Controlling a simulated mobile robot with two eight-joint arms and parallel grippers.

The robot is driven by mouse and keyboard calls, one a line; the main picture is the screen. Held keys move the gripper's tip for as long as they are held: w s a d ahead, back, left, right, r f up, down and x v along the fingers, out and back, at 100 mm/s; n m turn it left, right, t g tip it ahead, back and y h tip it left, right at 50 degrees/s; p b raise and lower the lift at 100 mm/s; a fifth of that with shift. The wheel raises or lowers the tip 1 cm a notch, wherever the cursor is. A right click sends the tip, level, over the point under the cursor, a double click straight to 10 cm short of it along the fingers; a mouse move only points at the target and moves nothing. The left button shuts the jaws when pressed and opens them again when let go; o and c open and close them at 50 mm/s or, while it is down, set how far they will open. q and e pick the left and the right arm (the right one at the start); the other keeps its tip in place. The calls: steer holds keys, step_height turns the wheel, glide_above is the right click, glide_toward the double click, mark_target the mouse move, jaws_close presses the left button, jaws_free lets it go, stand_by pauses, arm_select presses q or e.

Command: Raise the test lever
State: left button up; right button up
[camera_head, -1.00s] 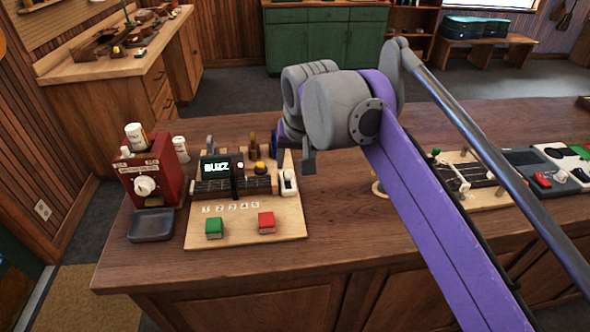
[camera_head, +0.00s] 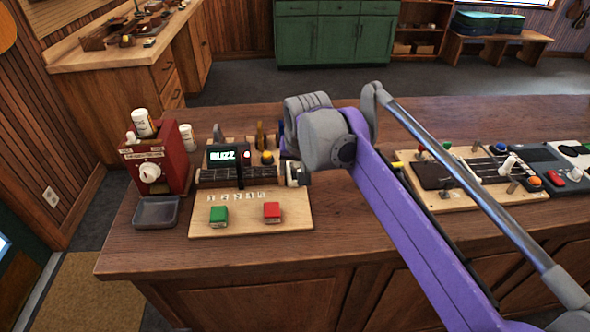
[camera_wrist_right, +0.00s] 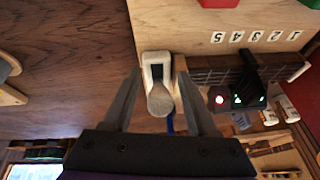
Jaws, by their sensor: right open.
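The test lever (camera_wrist_right: 160,98) has a rounded pale grey knob on a white housing with a dark slot. In the head view its white housing (camera_head: 293,175) shows at the right edge of the wooden test board (camera_head: 246,218), partly hidden by my right wrist. My right gripper (camera_wrist_right: 159,74) is open, with one finger on each side of the lever in the wrist view. I cannot tell whether either finger touches it. In the head view my arm hides the fingers. My left gripper is not in view.
The board carries a screen (camera_head: 222,156) reading "BUZZ", a green button (camera_head: 219,215) and a red button (camera_head: 272,211). A red box with a white knob (camera_head: 150,172) stands to its left. Another gadget board (camera_head: 470,178) lies to the right. The counter front is clear.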

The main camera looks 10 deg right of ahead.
jaws_close()
stand_by(0.3)
stand_by(1.1)
